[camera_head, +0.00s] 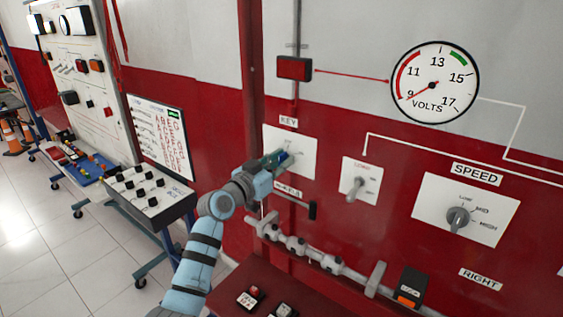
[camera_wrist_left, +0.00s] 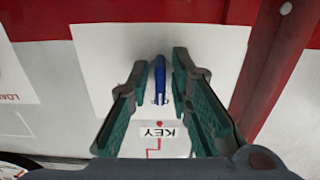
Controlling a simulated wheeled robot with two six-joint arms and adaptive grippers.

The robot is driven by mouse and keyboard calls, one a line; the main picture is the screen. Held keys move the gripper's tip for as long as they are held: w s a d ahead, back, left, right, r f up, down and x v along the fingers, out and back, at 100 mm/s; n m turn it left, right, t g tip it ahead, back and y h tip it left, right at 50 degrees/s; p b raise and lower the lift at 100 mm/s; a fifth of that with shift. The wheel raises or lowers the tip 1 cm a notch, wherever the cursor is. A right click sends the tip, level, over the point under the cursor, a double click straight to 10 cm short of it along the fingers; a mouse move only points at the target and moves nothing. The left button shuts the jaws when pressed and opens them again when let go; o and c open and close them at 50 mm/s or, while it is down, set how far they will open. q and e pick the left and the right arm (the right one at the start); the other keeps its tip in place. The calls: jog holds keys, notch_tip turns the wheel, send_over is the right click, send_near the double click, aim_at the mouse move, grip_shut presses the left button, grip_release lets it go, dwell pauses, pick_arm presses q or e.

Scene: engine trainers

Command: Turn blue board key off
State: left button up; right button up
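The blue key (camera_wrist_left: 160,82) sits on a white plate (camera_wrist_left: 95,55) marked KEY, on the red and white wall board. In the left wrist view the key's long side runs nearly in line with my fingers. My left gripper (camera_wrist_left: 162,62) is open, with one finger on each side of the key and a narrow gap showing on both sides. In the head view my left gripper (camera_head: 278,159) is at the white KEY plate (camera_head: 300,142) and largely covers the key. My right gripper is not in view.
Right of the KEY plate are a small lever switch (camera_head: 357,186), the SPEED knob (camera_head: 458,217) and a volt gauge (camera_head: 434,83). A rail with grey fittings (camera_head: 300,247) runs below. A red ledge (camera_head: 262,290) juts out lower down. A wheeled trainer (camera_head: 150,200) stands at left.

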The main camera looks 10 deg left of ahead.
pick_arm(q)
jog(key=shift+o, duration=0.5)
jog(key=shift+s+a, duration=0.15)
jog(key=shift+s, duration=0.1)
jog(key=v, duration=1.1)
jog(key=shift+s, duration=0.25)
jog(key=shift+f, duration=0.1)
